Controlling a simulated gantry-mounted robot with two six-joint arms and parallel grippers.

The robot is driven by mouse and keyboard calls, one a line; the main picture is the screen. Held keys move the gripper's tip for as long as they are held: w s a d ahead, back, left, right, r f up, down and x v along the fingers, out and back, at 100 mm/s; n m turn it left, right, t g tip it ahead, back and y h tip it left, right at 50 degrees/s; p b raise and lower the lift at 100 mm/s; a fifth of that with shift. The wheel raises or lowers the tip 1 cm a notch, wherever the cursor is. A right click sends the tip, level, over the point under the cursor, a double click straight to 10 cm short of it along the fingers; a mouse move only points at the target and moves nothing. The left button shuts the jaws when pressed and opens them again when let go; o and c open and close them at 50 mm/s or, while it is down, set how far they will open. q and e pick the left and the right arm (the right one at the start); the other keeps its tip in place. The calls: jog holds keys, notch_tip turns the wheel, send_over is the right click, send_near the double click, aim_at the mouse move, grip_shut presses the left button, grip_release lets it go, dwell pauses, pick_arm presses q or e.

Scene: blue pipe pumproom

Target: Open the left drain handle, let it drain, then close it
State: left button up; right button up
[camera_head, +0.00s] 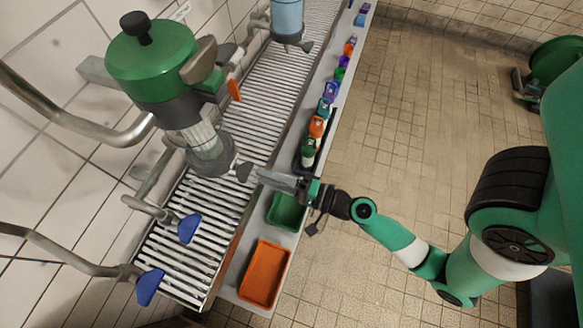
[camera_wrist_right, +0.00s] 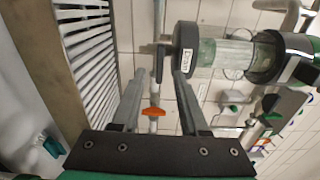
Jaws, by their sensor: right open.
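The left filter unit has a green top (camera_head: 150,60) and a clear bowl (camera_head: 210,152) hanging tilted over the slatted grating. The bowl's dark end cap (camera_wrist_right: 187,58) shows in the right wrist view with a white label. A small grey drain handle (camera_wrist_right: 160,63) sticks out beside this cap, and it shows in the head view (camera_head: 243,172). My right gripper (camera_head: 257,177) is at the bowl's lower end. In the wrist view its open fingers (camera_wrist_right: 159,80) stand on either side of the handle's line; I cannot tell whether they touch it. My left gripper is out of view.
Two pipes with blue handles (camera_head: 188,228) (camera_head: 150,287) reach over the grating (camera_head: 190,262). A second blue unit (camera_head: 287,18) hangs farther back. Green and orange trays (camera_head: 287,212) (camera_head: 263,274) and several small coloured items line the ledge.

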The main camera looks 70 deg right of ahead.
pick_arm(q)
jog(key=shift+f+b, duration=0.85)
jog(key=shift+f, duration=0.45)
pick_arm(e)
jog(key=s, duration=0.6)
jog(key=shift+s+a, duration=0.2)
jog(key=shift+s, duration=0.2)
